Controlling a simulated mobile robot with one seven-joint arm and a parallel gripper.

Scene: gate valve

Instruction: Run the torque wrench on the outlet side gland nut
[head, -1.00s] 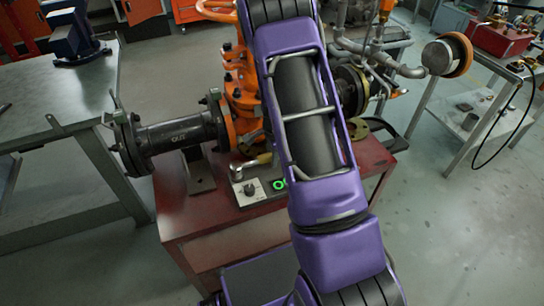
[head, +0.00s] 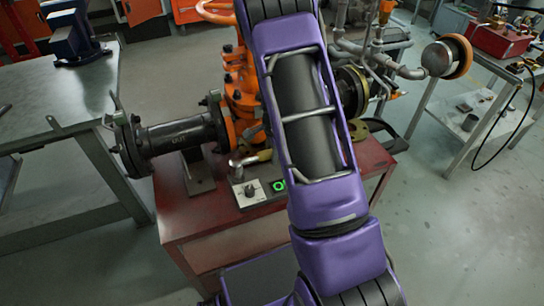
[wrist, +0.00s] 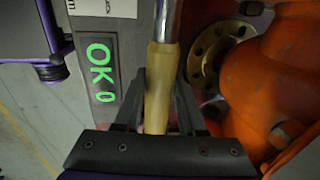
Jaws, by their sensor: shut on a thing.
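My gripper (wrist: 158,95) is shut on the tan handle of the torque wrench (wrist: 158,75) in the wrist view. The wrench's bright metal shaft runs up out of the picture. In the head view the wrench's tan handle (head: 263,155) shows just left of my arm, its metal end pointing left, above a control box. My gripper is hidden behind my arm there. The orange gate valve (head: 240,85) stands behind, with the dark outlet pipe (head: 178,136) running left from it. I cannot make out the outlet side gland nut or whether the wrench touches it.
The control box (head: 256,191) with a knob and a green display sits on the red stand (head: 215,225); the display reads OK 0 in the wrist view (wrist: 101,70). A brass flange (wrist: 213,48) and the orange valve body lie close right of my gripper. A grey bench (head: 60,105) stands left.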

